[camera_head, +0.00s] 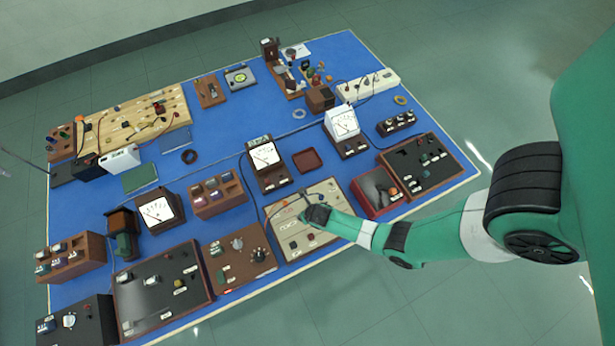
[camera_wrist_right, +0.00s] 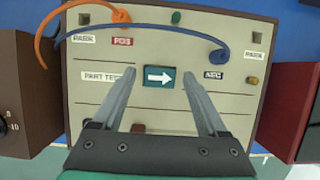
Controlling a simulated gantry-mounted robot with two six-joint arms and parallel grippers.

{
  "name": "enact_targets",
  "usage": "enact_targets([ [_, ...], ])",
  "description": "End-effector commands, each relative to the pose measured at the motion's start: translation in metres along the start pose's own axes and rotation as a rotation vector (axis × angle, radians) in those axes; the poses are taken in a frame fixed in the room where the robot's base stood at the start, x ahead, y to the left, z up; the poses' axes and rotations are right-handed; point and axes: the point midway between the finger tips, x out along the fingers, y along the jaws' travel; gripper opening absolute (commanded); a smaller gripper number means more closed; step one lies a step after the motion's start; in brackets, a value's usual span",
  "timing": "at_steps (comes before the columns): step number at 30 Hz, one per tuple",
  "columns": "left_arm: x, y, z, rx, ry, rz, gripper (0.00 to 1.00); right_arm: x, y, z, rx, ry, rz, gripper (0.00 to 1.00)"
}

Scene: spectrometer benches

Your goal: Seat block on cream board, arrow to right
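The cream board (camera_head: 278,247) lies at the front of the bench, below my right gripper (camera_head: 312,216). In the right wrist view the cream board (camera_wrist_right: 105,62) has PARK, POS, PART TEST and NEG labels, all upright. A dark teal block (camera_wrist_right: 146,82) with a white arrow pointing right is at the middle of the board, between POS and NEG. My right gripper (camera_wrist_right: 159,75) is open, one finger on each side of the block, with a gap showing on both sides. Whether the block is fully down in a socket cannot be told. My left gripper is not in view.
An orange lead (camera_wrist_right: 45,32) and a blue lead (camera_wrist_right: 150,29) arch over the board's upper part. A red-edged box (camera_head: 376,191) stands right of the board, and a brown board with knobs (camera_head: 228,272) stands left. Meters and other apparatus crowd the blue bench top (camera_head: 318,241).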

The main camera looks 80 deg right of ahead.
Motion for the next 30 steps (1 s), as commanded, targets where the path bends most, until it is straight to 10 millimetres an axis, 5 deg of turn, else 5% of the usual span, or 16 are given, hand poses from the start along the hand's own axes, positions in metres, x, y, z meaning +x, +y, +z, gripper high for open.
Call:
enact_targets([
  [11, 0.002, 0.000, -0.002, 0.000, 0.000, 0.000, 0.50, -0.004, 0.000, 0.001, 0.000, -0.001, 0.001, 0.84],
  [21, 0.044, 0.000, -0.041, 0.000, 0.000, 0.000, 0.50, -0.081, 0.000, 0.004, -0.002, 0.001, 0.001, 0.84],
  [30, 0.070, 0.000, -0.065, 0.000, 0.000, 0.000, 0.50, -0.117, 0.000, 0.001, -0.001, 0.000, 0.000, 0.84],
])
